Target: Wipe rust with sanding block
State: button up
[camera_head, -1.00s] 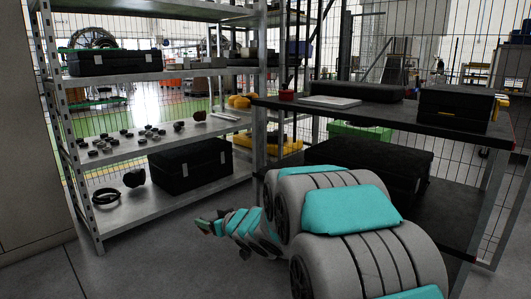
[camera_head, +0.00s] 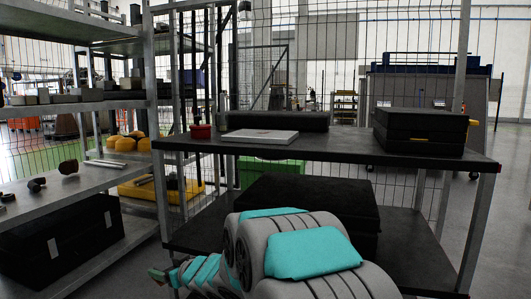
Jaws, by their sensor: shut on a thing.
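My gripper (camera_head: 160,275) is low at the left of my arm, in front of the dark bench's left end. It is small in view and partly cut off from sight by its own wrist. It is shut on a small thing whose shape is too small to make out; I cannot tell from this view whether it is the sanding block. No rust patch can be made out in this view.
A dark two-level bench (camera_head: 340,150) stands ahead, bearing a red item (camera_head: 201,131), a white flat item (camera_head: 260,136) and black cases (camera_head: 420,130). A metal shelf (camera_head: 90,178) with yellow items (camera_head: 125,143) stands left. Grey floor is open at far right.

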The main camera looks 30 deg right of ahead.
jog(key=shift+w+d+f, duration=0.1)
jog(key=shift+w+d, duration=0.1)
jog(key=shift+w, duration=0.15)
jog(key=shift+s, duration=0.1)
